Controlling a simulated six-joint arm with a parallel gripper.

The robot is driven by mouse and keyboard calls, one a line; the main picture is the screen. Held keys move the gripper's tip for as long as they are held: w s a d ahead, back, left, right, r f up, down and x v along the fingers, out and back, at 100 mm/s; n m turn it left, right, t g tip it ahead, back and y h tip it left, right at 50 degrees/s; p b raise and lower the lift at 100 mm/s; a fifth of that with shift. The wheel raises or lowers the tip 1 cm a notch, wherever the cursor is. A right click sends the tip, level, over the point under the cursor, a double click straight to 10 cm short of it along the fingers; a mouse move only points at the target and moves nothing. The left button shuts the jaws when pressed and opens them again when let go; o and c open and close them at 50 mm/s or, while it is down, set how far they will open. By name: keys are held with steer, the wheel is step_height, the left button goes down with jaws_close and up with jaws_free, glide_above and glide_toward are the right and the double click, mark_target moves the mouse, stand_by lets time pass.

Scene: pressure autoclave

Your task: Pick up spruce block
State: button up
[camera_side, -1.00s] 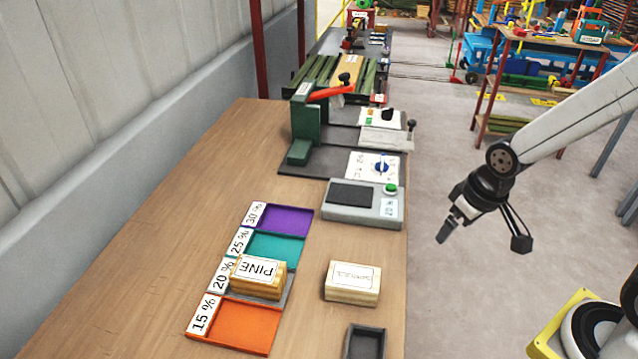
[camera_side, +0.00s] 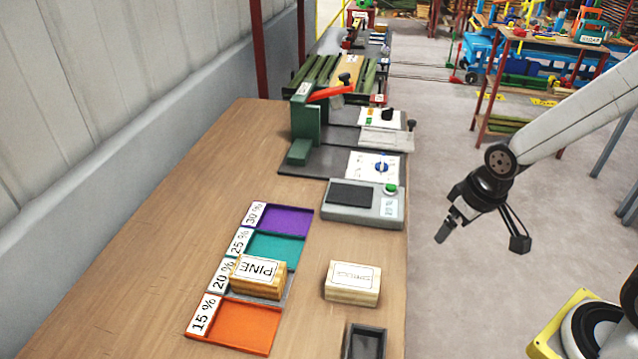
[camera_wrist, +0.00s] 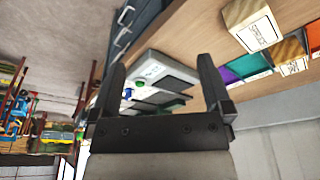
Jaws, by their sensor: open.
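The spruce block (camera_side: 352,283) is pale wood with a white label on top. It lies on the bench near the right edge, right of the coloured trays. In the wrist view the spruce block (camera_wrist: 252,25) shows at the upper right, beyond the fingers. My gripper (camera_side: 442,240) is off the right side of the bench, apart from the block. In the wrist view my gripper (camera_wrist: 160,80) has its two fingers apart with nothing held between them.
A pine block (camera_side: 258,277) sits in the 20 % tray, between the orange tray (camera_side: 240,327) and teal tray (camera_side: 274,250). A purple tray (camera_side: 286,220) lies behind. A grey meter (camera_side: 362,205) stands behind the spruce block. A dark open box (camera_side: 366,341) is in front.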

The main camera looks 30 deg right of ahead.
mark_target(353, 284)
steer(key=w+a+f+n+t+y, duration=0.1)
steer(key=f+n, duration=0.1)
steer(key=f, duration=0.1)
steer(key=w+a+f+n+t+y, duration=0.2)
steer(key=f+n, duration=0.1)
steer(key=f, duration=0.1)
steer(key=w+a+f+n+t+y, duration=0.1)
steer(key=w+a+f+n+t, duration=0.1)
steer(key=f, duration=0.2)
steer(key=shift+y, duration=0.4)
steer(key=s+a+y, duration=0.1)
steer(key=s+a+f+n+t+y, duration=0.1)
steer(key=a+y, duration=0.1)
steer(key=shift+s+a+n, duration=0.15)
steer(key=shift+a+n, duration=0.05)
steer(key=shift+n, duration=0.1)
steer(key=shift+s+a+r+t+y, duration=0.2)
steer(key=shift+s+a+t+y, duration=0.2)
steer(key=shift+s+a+y, duration=0.4)
steer(key=shift+w+d, duration=0.15)
steer(key=shift+w, duration=0.05)
steer(key=shift+x, duration=1.3)
